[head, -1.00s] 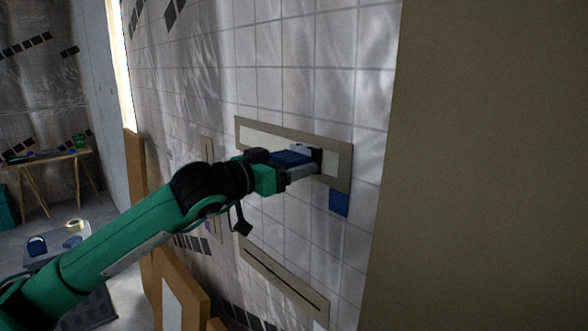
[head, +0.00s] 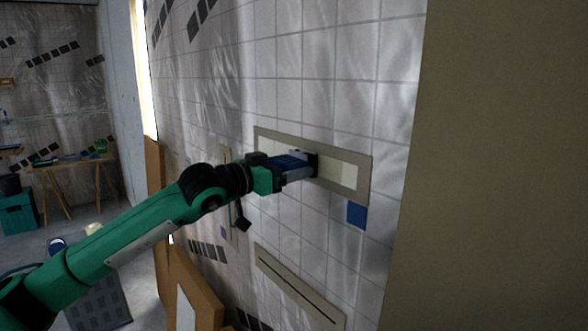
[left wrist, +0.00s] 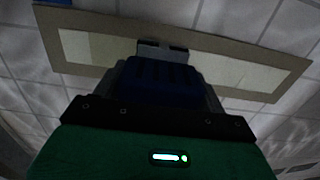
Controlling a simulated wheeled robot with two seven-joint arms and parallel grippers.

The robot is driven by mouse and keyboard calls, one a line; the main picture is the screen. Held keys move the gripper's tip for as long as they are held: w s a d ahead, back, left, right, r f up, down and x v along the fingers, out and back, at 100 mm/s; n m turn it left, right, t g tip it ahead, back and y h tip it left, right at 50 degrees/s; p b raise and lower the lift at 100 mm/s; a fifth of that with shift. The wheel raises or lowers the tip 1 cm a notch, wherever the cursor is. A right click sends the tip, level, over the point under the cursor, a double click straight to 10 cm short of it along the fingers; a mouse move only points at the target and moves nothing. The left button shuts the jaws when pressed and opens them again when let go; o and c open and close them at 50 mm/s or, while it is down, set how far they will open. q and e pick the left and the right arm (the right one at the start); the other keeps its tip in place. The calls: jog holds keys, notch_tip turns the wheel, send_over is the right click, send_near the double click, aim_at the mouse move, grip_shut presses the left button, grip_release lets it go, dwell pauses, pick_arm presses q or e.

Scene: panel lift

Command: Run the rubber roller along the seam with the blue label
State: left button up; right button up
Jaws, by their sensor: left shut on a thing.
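The upper seam is a pale strip in a long beige frame (head: 364,182) on the tiled wall. A blue label (head: 356,215) sits just below its right end. My left gripper (head: 298,170) is shut on the rubber roller (head: 288,162), whose blue body shows between the fingers. The roller's dark head is at about the middle of the strip and appears against it; exact contact is hard to tell. In the left wrist view the roller (left wrist: 160,80) reaches over the pale strip (left wrist: 225,72), and the blue label (left wrist: 52,2) shows at the top left edge.
A lower beige panel with a dark slit (head: 300,290) and a narrow upright panel (head: 228,195) are on the same wall. Brown boards (head: 195,285) lean below. A wooden table (head: 70,165) stands far left. A plain brown surface (head: 500,160) fills the right.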

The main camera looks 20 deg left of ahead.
pick_arm(q)
jog(key=shift+w+a+r+p, duration=0.25)
jog(key=shift+w+a+p, duration=0.15)
jog(key=shift+a, duration=0.25)
jog(key=shift+w+a+p, duration=0.5)
jog(key=shift+w+a, duration=0.25)
jog(key=shift+a, duration=0.3)
jog(key=w+a+p, duration=0.1)
jog(key=p, duration=0.1)
jog(key=w+a+p, duration=0.1)
jog(key=shift+a+p, duration=0.35)
jog(key=shift+a, duration=0.05)
jog(key=shift+a+r+p, duration=0.1)
jog(key=shift+r+p, duration=0.15)
jog(key=shift+p, duration=0.95)
jog(key=w+a+p, duration=0.1)
jog(key=p, duration=0.4)
jog(key=shift+a, duration=0.1)
jog(key=w+a+p, duration=0.3)
jog(key=w+a, duration=0.4)
jog(key=a, duration=0.3)
jog(key=shift+a+f+p, duration=0.3)
jog(key=shift+a+f, duration=0.05)
jog(key=shift+f, duration=0.05)
